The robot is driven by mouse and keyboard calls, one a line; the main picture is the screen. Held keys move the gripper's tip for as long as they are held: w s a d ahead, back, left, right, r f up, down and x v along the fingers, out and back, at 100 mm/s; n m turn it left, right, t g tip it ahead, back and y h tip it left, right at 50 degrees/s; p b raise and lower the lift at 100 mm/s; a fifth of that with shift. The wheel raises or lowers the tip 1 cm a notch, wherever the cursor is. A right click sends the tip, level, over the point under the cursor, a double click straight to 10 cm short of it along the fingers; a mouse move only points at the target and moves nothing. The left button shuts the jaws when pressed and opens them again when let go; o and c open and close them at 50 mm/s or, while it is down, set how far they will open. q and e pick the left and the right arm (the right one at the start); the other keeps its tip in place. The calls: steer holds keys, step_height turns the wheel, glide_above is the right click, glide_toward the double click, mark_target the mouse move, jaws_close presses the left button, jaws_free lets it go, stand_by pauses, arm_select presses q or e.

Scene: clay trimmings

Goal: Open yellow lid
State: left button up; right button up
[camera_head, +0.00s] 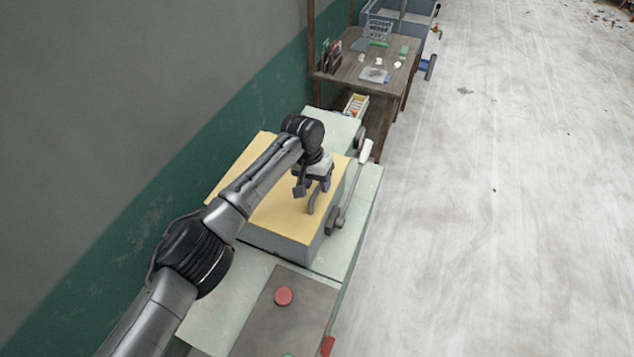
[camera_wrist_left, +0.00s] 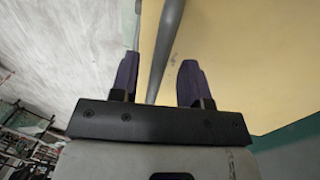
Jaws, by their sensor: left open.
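The yellow lid (camera_head: 270,212) lies flat and closed on a grey box (camera_head: 287,249) on the pale green bench. A grey bar handle (camera_head: 311,203) stands near the lid's right edge. My left gripper (camera_head: 313,189) is open above the lid, close to the handle. In the left wrist view the handle (camera_wrist_left: 168,38) runs between the two dark fingers of my left gripper (camera_wrist_left: 156,78), touching neither that I can see, with the yellow lid (camera_wrist_left: 245,60) behind to the right. How deep the handle sits between the fingers is unclear. My right gripper is not in view.
A lever with a white grip (camera_head: 365,152) rises along the box's right side, close to the gripper. A green-grey wall stands left; open floor (camera_head: 480,200) lies right. A wooden table (camera_head: 360,75) is behind.

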arm_select(q)
steer(key=shift+f, duration=0.45)
steer(key=shift+c, duration=0.2)
jaws_close()
